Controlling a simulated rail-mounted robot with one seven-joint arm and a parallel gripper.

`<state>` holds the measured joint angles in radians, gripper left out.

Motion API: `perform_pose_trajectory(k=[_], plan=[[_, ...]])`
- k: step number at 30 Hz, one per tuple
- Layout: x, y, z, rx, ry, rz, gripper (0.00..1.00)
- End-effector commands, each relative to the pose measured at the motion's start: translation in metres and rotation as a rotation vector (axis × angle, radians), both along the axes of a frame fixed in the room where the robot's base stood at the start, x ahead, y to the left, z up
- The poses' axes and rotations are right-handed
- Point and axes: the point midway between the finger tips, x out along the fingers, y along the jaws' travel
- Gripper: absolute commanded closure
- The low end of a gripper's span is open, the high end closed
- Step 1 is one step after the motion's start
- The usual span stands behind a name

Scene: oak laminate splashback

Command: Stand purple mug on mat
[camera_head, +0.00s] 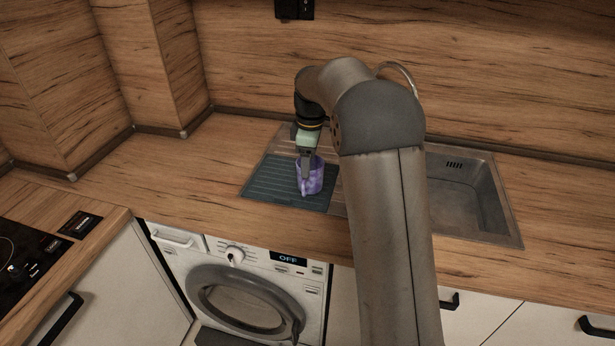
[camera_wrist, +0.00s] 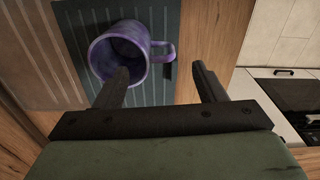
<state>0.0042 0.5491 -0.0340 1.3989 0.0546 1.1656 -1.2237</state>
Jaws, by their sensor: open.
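The purple mug (camera_head: 315,178) stands on the dark ribbed mat (camera_head: 262,187) beside the sink. It looks upright in the head view. In the wrist view the mug (camera_wrist: 104,47) shows its open mouth, with its handle (camera_wrist: 163,50) pointing right, over the mat (camera_wrist: 158,93). My gripper (camera_head: 305,176) is at the mug, partly covering it in the head view. In the wrist view my gripper (camera_wrist: 160,76) is open. Its left fingertip overlaps the mug's rim in the picture and its right fingertip is beyond the handle. I cannot tell whether either finger touches the mug.
A metal sink basin (camera_head: 462,190) lies to the right, partly behind my arm. A black hob (camera_head: 22,262) is at the left. A washing machine (camera_head: 245,295) stands under the counter. The wooden counter (camera_head: 180,180) left of the mat is clear.

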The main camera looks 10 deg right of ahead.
Motion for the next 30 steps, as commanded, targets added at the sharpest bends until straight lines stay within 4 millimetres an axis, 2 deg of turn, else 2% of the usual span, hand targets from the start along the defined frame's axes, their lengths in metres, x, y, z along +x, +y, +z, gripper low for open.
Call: perform_pose_trajectory(k=[3, 10, 14, 17, 20, 21, 24, 27, 30], plan=[[0.0, -0.001, 0.015, 0.001, -0.001, 0.0, 0.36], [-0.003, -0.001, 0.026, 0.0, 0.0, -0.006, 0.36], [-0.029, 0.001, 0.036, 0.002, 0.0, -0.094, 0.36], [-0.077, 0.003, 0.048, 0.005, -0.002, -0.254, 0.36], [-0.143, 0.006, 0.052, 0.01, -0.003, -0.464, 0.36], [-0.171, 0.007, 0.05, 0.012, -0.004, -0.551, 0.36], [-0.239, 0.009, 0.039, 0.017, -0.004, -0.757, 0.36], [-0.295, 0.011, 0.022, 0.022, -0.007, -0.93, 0.36], [-0.336, 0.011, 0.005, 0.025, -0.008, -1.056, 0.36]])
